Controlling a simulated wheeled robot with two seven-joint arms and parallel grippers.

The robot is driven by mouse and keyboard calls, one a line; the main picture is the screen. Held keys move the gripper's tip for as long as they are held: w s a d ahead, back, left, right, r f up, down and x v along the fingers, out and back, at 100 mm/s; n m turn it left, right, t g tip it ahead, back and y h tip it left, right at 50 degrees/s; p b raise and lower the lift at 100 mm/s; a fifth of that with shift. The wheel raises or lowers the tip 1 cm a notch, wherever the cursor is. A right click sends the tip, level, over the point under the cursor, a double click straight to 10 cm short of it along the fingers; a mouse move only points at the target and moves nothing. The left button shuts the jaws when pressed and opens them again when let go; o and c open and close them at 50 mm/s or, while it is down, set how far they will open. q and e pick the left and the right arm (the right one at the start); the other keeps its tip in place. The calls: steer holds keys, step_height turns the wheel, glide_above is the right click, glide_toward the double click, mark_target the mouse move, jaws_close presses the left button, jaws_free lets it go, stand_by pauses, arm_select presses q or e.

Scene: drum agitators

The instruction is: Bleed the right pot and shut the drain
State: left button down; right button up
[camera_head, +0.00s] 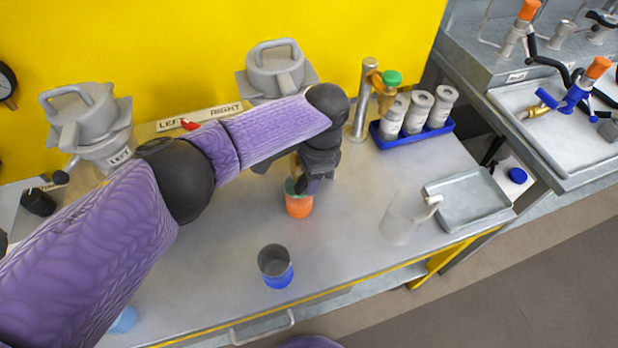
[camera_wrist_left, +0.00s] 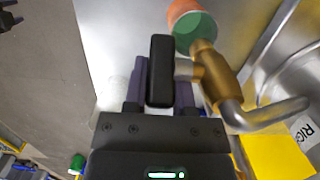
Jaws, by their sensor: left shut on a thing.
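The right pot (camera_head: 275,70) is a grey lidded vessel against the yellow wall, partly hidden by my left arm. Its brass drain valve (camera_wrist_left: 214,76) shows in the left wrist view, joined to a grey pipe (camera_wrist_left: 262,114). My left gripper (camera_head: 312,182) is at this drain; in the wrist view its black fingers (camera_wrist_left: 162,72) are closed at the valve's short grey handle (camera_wrist_left: 184,69), most of which they hide. An orange cup (camera_head: 298,206) with a green inside stands on the bench below the drain. My right gripper is out of view.
The left pot (camera_head: 88,120) stands at left. A blue-bottomed cup (camera_head: 275,268) and a clear beaker (camera_head: 399,222) stand on the bench front. A grey tray (camera_head: 467,203), a blue rack of jars (camera_head: 440,133) and a green-knobbed tap (camera_head: 390,78) are at right.

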arm_select(q)
steer(key=shift+f+y+b, duration=0.1)
steer(key=shift+y+b, duration=0.2)
steer(key=shift+b, duration=0.05)
stand_by(0.3)
steer(key=c, duration=0.7)
jaws_free()
steer(key=r, duration=0.3)
steer(key=d+r+p, duration=0.1)
steer(key=r, duration=0.2)
steer(key=d+r, duration=0.1)
steer(key=r, duration=0.2)
steer(key=shift+w+d+r+p, duration=0.1)
steer(key=shift+w+r+p, duration=0.25)
steer(key=shift+r, duration=0.05)
